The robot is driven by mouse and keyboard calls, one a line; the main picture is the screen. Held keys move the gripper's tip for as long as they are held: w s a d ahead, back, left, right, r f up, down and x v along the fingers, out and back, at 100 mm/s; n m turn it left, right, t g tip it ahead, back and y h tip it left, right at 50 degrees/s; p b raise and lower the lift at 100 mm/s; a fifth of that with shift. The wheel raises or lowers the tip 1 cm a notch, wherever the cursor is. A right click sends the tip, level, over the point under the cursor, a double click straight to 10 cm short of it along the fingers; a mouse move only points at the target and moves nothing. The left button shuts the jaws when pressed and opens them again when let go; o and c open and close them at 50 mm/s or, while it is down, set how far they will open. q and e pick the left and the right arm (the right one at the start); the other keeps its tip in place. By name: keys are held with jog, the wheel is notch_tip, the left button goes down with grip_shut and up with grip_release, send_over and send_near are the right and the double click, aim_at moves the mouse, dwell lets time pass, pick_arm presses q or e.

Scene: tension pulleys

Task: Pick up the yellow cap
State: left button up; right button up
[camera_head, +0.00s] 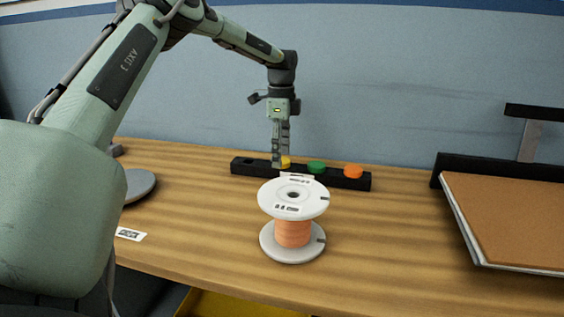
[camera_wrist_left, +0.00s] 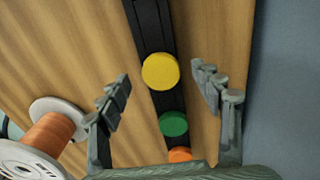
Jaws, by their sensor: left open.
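The yellow cap (camera_wrist_left: 161,71) sits on a black rack (camera_wrist_left: 151,25) on the table. In the head view the yellow cap (camera_head: 286,162) shows only partly, behind my left gripper (camera_head: 279,160). My left gripper is open and points down over the rack. In the left wrist view its two fingers (camera_wrist_left: 163,92) stand apart on either side of the rack, with the yellow cap seen between them near the fingertips. Nothing is held. I cannot tell the exact height of the fingertips above the cap. My right gripper is not in view.
A green cap (camera_head: 316,167) and an orange cap (camera_head: 353,171) sit on the same rack, to the right. A spool of copper-coloured wire (camera_head: 293,232) stands upright in front of it. A brown board (camera_head: 510,215) lies at the right. A blue-grey wall (camera_head: 400,90) is behind.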

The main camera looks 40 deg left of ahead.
pick_arm(q)
jog(key=shift+w+f, duration=0.1)
jog(key=shift+f, duration=0.45)
jog(key=c, duration=1)
jog(key=shift+r, duration=0.1)
